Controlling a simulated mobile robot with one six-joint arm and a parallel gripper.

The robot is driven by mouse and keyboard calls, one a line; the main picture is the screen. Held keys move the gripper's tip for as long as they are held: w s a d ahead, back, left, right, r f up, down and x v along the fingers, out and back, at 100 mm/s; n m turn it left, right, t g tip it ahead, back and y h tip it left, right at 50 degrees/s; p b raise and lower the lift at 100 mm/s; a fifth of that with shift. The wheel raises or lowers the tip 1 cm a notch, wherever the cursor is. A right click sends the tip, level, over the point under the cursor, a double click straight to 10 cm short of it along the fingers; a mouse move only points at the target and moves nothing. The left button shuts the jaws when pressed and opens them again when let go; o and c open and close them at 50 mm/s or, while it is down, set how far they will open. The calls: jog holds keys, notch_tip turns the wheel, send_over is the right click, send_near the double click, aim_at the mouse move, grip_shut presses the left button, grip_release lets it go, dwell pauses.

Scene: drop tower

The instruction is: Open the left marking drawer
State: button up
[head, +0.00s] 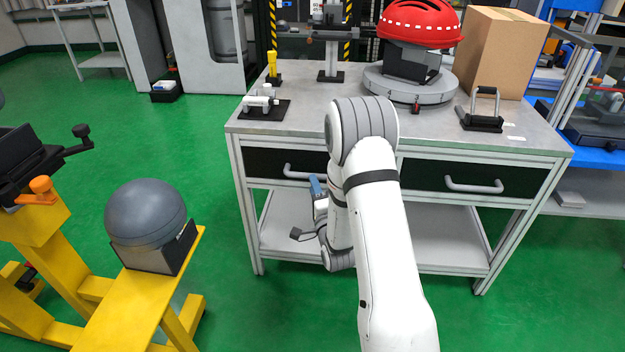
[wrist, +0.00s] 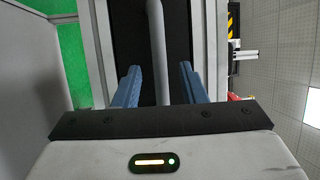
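The left marking drawer (head: 262,161) has a black front under the workbench top and looks closed. Its grey bar handle (head: 297,173) shows just left of my arm, which hides the drawer's right part. My gripper (head: 317,186) is at the handle's right side, low in front of the drawer. In the wrist view, the two blue fingers of my gripper (wrist: 159,85) are apart. The handle (wrist: 156,50) runs between them against the black drawer front (wrist: 128,30), with a gap on each side. How deep the fingers reach around it is hard to tell.
The right drawer (head: 425,176) has a similar handle (head: 473,185). A red helmet (head: 418,22) and a cardboard box (head: 500,50) stand on the workbench (head: 320,112). A yellow stand (head: 145,300) with a grey dome (head: 145,210) is at left. Green floor between them is clear.

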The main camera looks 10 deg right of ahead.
jog(key=x, duration=0.5)
grip_shut()
dwell(0.3)
